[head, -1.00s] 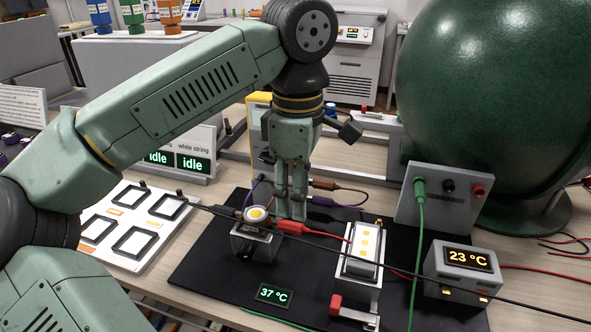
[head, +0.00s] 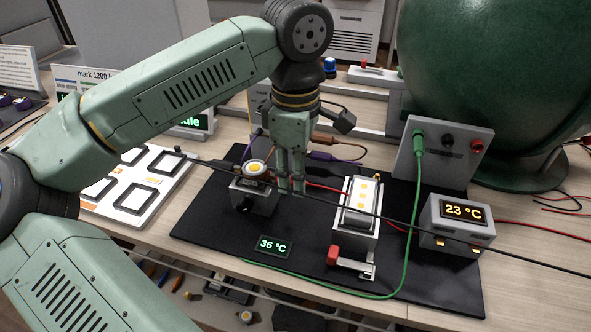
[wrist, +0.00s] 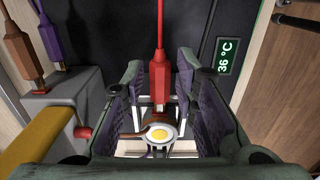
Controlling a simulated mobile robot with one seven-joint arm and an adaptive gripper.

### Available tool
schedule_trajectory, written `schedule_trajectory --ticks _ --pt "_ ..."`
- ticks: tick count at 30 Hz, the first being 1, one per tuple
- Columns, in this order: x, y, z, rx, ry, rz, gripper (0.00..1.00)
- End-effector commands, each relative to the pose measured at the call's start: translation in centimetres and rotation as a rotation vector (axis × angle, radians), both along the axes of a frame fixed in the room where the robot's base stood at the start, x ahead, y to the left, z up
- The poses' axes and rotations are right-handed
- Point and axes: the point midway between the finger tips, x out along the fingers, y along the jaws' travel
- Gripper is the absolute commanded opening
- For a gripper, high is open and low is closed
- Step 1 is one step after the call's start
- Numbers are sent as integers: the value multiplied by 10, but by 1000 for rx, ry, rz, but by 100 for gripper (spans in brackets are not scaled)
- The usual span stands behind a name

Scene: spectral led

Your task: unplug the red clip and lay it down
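The red clip (wrist: 159,74) points at the round LED (wrist: 160,134) with the yellow centre in the wrist view, its tip at the LED's edge. Its red wire runs up from it. My gripper (wrist: 158,82) is open, with one finger on each side of the clip and a gap visible on both sides. In the head view my gripper (head: 291,186) is low, just right of the LED (head: 255,168) on its small grey mount (head: 256,195). The clip's body is mostly hidden by the fingers there.
A 23 °C box (head: 456,232) stands right. A black cable crosses in front. Brown (wrist: 20,50) and purple (wrist: 49,45) clips are close left.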

Motion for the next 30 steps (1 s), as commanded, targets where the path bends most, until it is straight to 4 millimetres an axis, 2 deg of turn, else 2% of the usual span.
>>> schedule_trajectory --ticks 11,15,16,23,30 --pt "0 0 0 0 0 0 0" --pt "0 0 0 0 0 0 0" --pt "0 0 0 0 0 0 14" --pt "0 0 0 0 0 0 0" --pt "0 0 0 0 -1 0 0"
